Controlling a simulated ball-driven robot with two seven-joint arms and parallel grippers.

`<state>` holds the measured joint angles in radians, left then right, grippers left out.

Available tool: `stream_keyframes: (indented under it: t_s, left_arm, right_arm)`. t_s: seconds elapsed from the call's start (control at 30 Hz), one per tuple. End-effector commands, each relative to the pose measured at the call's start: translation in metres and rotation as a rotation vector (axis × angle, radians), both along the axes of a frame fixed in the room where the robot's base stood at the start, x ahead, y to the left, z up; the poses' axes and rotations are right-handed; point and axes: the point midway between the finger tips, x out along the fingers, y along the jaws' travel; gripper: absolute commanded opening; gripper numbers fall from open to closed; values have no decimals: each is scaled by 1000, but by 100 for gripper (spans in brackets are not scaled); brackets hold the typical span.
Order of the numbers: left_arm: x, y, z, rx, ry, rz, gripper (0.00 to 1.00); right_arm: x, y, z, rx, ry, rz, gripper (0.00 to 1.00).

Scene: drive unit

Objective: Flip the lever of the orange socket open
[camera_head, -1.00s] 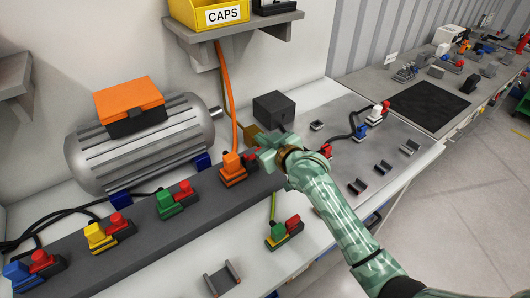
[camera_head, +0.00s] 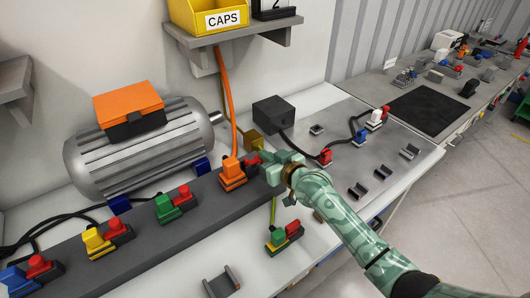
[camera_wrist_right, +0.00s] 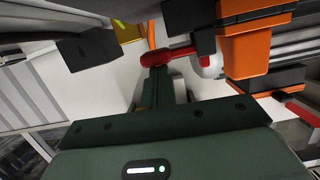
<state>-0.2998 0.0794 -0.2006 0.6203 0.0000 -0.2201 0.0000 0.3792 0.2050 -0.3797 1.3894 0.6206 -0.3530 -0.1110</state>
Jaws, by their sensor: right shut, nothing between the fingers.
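The orange socket (camera_head: 232,172) stands at the right end of the dark grey rail, with an orange cable rising from it. Its red lever (camera_head: 252,161) sticks out on its right side. In the right wrist view the orange socket (camera_wrist_right: 246,48) is at upper right and the red lever (camera_wrist_right: 178,54) reaches left from it. My right gripper (camera_head: 262,170) is shut and empty, close beside the lever; its fingertips (camera_wrist_right: 156,68) show just below the lever's end. I cannot tell whether they touch. My left gripper is out of view.
Green (camera_head: 165,208), yellow (camera_head: 97,240) and blue (camera_head: 18,277) sockets with red levers line the rail (camera_head: 135,245). A green-and-red connector (camera_head: 284,238) lies in front. A grey motor (camera_head: 140,150) stands behind. A dark box (camera_head: 273,116) stands at the back right.

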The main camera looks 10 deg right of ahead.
Motion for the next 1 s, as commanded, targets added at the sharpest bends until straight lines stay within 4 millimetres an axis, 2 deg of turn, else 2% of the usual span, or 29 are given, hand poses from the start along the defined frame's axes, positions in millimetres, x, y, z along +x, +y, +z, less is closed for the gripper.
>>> stream_keyframes:
  t_s: [0.03,0.2,0.37,0.47,0.63,0.67,0.8,1.0]
  left_arm:
    - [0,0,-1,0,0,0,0]
    - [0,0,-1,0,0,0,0]
    - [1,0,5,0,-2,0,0]
    - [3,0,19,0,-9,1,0]
    - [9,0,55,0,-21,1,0]
    - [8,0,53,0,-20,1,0]
    - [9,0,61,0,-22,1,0]
    - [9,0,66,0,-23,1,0]
  right_arm:
    - [-2,0,-7,-5,12,0,0]
    - [-3,0,-9,-8,16,1,0]
    - [-4,0,-4,-9,18,1,0]
    - [-4,0,12,-9,14,0,0]
    - [-3,0,52,-4,1,-5,0]
    - [-15,-5,47,-5,4,-5,0]
    - [-48,-18,53,-4,2,-4,0]
    - [-81,-32,61,-2,2,-5,0]
